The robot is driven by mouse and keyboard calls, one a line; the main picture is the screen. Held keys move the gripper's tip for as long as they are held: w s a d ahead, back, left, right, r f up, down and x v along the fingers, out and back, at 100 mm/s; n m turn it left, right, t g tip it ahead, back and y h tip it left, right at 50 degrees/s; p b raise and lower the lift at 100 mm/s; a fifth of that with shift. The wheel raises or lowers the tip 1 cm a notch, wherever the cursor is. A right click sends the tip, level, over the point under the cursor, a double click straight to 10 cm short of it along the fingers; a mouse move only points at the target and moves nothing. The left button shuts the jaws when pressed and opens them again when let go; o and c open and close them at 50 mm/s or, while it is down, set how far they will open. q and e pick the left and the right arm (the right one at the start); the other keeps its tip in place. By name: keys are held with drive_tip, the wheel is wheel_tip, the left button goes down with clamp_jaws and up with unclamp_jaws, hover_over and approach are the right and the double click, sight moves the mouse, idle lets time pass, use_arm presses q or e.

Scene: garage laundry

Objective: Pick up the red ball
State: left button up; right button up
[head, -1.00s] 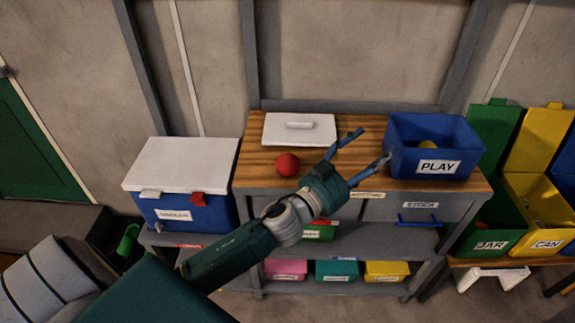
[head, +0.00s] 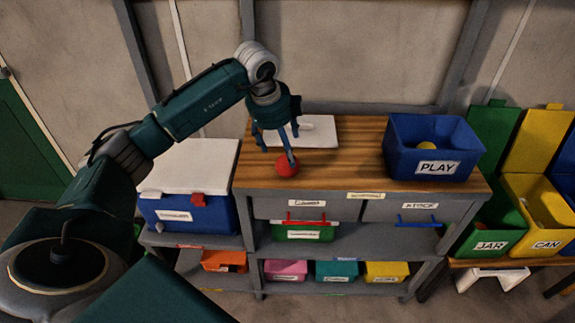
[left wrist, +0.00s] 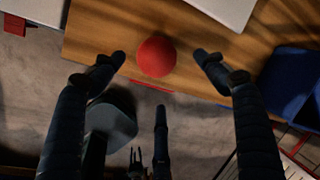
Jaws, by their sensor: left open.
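The red ball (head: 286,166) sits on the wooden top of the workbench, near its front left part. My left gripper (head: 278,158) hangs over it from above with its fingers pointing down, open. In the left wrist view the ball (left wrist: 156,56) lies between the two spread fingertips (left wrist: 160,58), with a gap on each side. One finger partly covers the ball in the head view. I cannot tell from the views how far the fingertips are above the wood. My right gripper is not identifiable in the head view.
A white lid (head: 318,131) lies behind the ball. A blue PLAY bin (head: 400,160) holding a yellow ball (head: 427,146) stands at the bench's right. A white-lidded blue cooler (head: 180,215) is left of the bench. The wood (head: 350,165) between ball and bin is clear.

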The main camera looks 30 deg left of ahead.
sight(286, 159)
use_arm(q)
drive_tip(key=x, duration=0.4)
drive_tip(key=shift+f+p, duration=0.1)
drive_tip(key=shift+p, duration=0.3)
drive_tip(key=shift+f+p, duration=0.35)
drive_tip(key=p+x, duration=0.1)
drive_tip(key=x, duration=0.2)
drive_tip(key=shift+f, duration=0.35)
drive_tip(key=shift+w+f, duration=0.15)
drive_tip(key=shift+f, duration=0.2)
drive_tip(key=shift+c, duration=0.7)
drive_tip(key=c, duration=1.1)
use_arm(e)
wheel_tip(286, 159, up, 3)
drive_tip(key=shift+w+a+r, duration=0.1)
